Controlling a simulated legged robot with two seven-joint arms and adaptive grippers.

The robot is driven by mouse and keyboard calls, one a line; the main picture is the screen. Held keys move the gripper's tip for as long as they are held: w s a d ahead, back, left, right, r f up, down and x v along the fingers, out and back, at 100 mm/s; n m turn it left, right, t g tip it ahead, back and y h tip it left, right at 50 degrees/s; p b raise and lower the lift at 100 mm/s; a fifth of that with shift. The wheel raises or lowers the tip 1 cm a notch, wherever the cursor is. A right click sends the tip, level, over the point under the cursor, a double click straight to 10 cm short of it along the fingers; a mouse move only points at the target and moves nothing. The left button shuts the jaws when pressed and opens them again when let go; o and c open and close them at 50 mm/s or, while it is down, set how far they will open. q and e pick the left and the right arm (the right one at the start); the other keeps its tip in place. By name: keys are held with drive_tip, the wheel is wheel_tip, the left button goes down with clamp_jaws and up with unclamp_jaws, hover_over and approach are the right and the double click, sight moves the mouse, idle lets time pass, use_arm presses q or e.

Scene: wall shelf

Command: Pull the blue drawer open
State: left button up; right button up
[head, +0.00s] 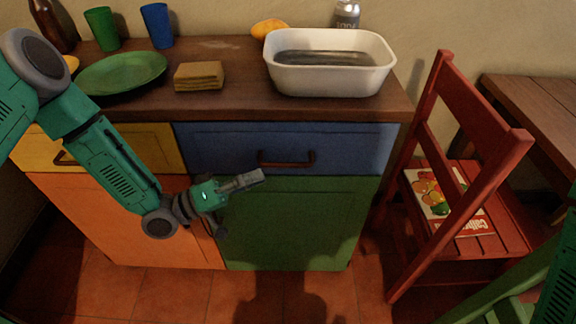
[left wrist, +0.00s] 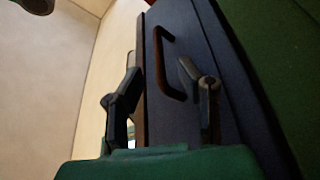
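The blue drawer (head: 220,148) is shut, flush in the cabinet front under the worktop, with a brown bar handle (head: 287,160) at its middle. My left gripper (head: 248,181) is just left of and below the handle in the head view, in front of the cabinet. In the left wrist view the drawer (left wrist: 215,80) runs away from the camera. My right gripper is not in view.
A yellow drawer (head: 150,143) is at left; orange (head: 130,220) and green doors (head: 300,220) are below. A red chair (head: 450,150) stands at right. Tiled floor lies in front.

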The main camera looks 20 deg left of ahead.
sight(288, 166)
use_arm(q)
drive_tip(key=b+x, duration=0.1)
drive_tip(key=x, duration=0.6)
drive_tip(key=shift+w+d, duration=0.15)
drive_tip(key=shift+d, duration=0.2)
drive_tip(key=shift+a, duration=0.1)
clamp_jaws()
